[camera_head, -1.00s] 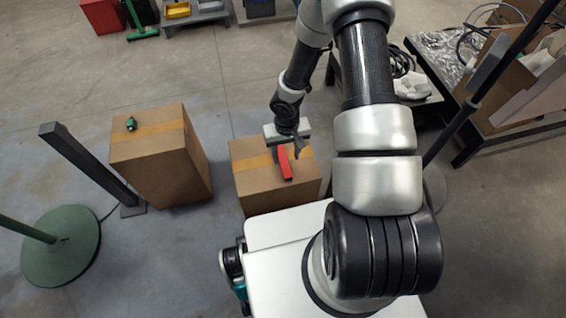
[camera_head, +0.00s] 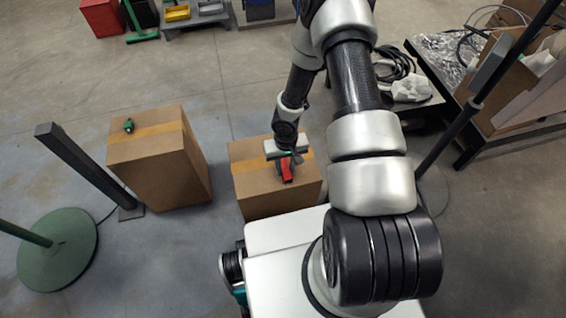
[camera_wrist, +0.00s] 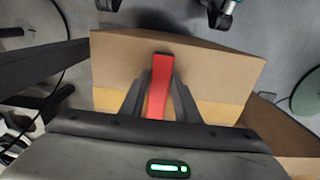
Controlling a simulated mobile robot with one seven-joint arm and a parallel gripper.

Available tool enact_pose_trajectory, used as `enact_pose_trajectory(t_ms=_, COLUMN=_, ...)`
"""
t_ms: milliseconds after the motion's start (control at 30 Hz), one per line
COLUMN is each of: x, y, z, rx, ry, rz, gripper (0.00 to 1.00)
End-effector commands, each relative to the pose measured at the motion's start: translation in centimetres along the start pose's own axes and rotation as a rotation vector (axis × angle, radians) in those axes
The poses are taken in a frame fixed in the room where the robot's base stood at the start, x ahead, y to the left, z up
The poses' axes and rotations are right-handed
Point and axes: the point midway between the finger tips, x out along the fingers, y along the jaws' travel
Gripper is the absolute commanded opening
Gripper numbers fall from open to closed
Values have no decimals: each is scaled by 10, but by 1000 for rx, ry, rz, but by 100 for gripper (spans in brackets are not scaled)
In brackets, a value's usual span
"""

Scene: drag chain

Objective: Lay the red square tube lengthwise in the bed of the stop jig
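The red square tube (camera_head: 287,171) lies on top of a cardboard box in front of my base. It also shows in the wrist view (camera_wrist: 159,85), pointing away from the gripper across the box top. My gripper (camera_head: 286,166) is over the tube, pointing down. In the wrist view my gripper's two dark fingers (camera_wrist: 161,78) stand on either side of the tube, close to its sides. They look open, with the tube between them; any contact is hard to judge. I cannot make out the stop jig in either view.
The cardboard box (camera_head: 250,184) under the tube has free top around it. A taller box (camera_head: 152,150) at left carries a small green and black object (camera_head: 128,126). A dark post (camera_head: 88,165) and green round base (camera_head: 58,252) stand farther left. A cluttered table (camera_head: 450,110) is at right.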

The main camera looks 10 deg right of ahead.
Motion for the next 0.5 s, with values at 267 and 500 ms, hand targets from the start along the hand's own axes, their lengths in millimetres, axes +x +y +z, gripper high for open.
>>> enact_pose_trajectory(t_ms=267, x=0, y=0, z=0, rx=0, ry=0, rz=0, gripper=0)
enact_pose_trajectory(t_ms=500, x=-14, y=0, z=-1, rx=0, ry=2, rz=0, gripper=0)
